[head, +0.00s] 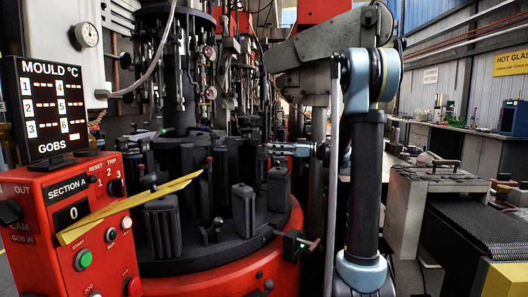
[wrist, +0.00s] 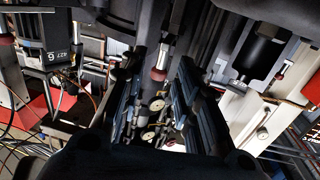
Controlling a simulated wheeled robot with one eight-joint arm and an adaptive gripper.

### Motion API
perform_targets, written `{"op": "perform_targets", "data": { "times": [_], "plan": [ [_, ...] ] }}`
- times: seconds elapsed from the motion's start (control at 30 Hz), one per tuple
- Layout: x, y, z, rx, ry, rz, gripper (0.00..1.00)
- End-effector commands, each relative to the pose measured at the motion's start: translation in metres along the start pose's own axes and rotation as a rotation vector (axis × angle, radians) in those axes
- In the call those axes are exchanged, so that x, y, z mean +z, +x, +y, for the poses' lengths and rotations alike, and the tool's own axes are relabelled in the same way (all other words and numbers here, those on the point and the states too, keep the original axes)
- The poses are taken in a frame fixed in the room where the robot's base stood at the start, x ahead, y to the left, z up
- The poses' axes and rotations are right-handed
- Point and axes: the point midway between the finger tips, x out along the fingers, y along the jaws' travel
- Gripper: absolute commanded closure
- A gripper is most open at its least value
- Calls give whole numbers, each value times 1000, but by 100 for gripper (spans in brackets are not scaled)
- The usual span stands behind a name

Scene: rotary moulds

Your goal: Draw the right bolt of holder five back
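My gripper (wrist: 163,105) is open in the wrist view, its two dark ribbed fingers well apart. A rod with a dull red end (wrist: 159,73) shows in the gap between them; nothing is gripped. Whether this is the right bolt of holder five, I cannot tell. In the head view my wrist reaches left toward the round mould table (head: 272,228), and my fingers are hard to make out among dark parts. Dark upright moulds (head: 243,210) stand on that table.
A red control box (head: 88,222) with a yellow bar (head: 125,212) across it stands at the left. A black mould temperature display (head: 48,108) rises above it. A grey bench unit (head: 440,190) is at the right. Round dials (wrist: 157,104) show beyond my fingers.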

Motion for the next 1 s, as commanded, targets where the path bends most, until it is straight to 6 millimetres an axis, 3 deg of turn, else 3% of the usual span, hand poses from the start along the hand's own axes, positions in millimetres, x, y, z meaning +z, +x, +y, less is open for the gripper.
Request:
{"op": "perform_targets", "data": {
  "times": [0.1,0.3,0.73,0.87,1.0],
  "plan": [
    [0,20,-1,-3,0,0,70],
    [0,40,0,-3,0,0,70],
    [0,47,0,-1,0,0,70],
    [0,48,0,-1,0,0,99],
    [0,48,0,-1,0,0,100]
  ]
}}
